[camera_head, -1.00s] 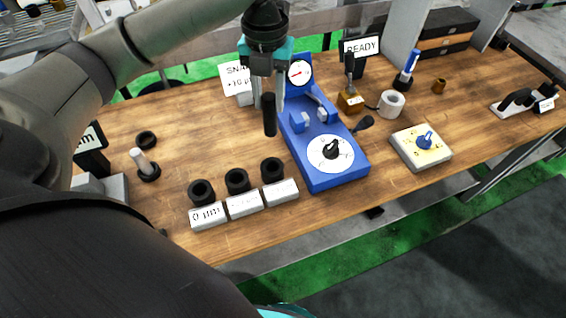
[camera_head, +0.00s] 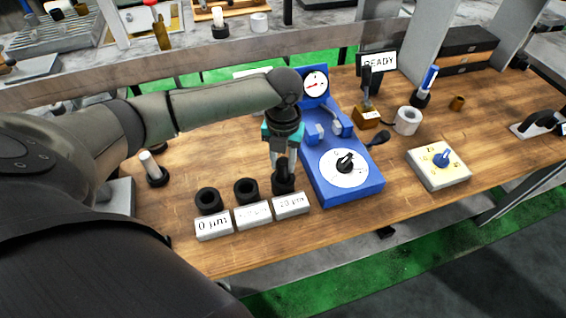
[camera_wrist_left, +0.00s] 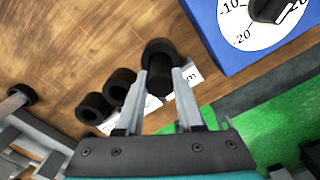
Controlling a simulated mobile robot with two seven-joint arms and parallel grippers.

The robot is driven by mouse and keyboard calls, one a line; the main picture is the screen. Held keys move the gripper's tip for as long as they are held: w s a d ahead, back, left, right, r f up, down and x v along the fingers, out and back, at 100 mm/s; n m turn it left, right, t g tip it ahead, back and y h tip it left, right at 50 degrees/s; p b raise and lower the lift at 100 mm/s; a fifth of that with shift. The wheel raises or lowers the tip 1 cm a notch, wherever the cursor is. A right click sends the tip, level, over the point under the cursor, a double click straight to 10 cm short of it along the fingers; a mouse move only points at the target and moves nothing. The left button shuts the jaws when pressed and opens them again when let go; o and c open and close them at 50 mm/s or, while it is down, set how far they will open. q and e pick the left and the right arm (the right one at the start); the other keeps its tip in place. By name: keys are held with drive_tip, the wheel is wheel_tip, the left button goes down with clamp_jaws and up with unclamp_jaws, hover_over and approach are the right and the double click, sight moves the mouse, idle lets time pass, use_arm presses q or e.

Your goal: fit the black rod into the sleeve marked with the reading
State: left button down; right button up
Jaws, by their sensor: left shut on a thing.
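My left gripper (camera_head: 283,160) is shut on the black rod (camera_head: 281,167) and holds it upright over the right-hand black sleeve (camera_head: 284,186). In the left wrist view the rod (camera_wrist_left: 158,82) sits between the fingers and overlaps the sleeve (camera_wrist_left: 158,48). I cannot tell how far its lower end is inside. The middle sleeve (camera_head: 246,191) and left sleeve (camera_head: 208,201) stand empty beside it. The right label (camera_head: 291,205) seems to read 20 µm, the left label (camera_head: 214,225) 0 µm; the middle label (camera_head: 253,215) is hard to read. My right gripper is not in view.
The blue gauge stand (camera_head: 340,185) with dial (camera_head: 316,84) and black knob (camera_head: 345,161) stands close right of the sleeves. A white-topped pin (camera_head: 152,168) stands left. A switch box (camera_head: 439,163) is at right. The wood in front of the labels is clear.

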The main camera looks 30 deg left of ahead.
use_arm(q)
drive_tip(key=shift+w+f, duration=0.1)
drive_tip(key=shift+f, duration=0.1)
drive_tip(key=shift+f, duration=0.15)
drive_tip(key=c, duration=0.5)
unclamp_jaws()
drive_tip(key=shift+c, duration=0.2)
wheel_tip(320, 180, up, 12)
drive_tip(key=p, duration=0.1)
drive_tip(key=shift+p, duration=0.4)
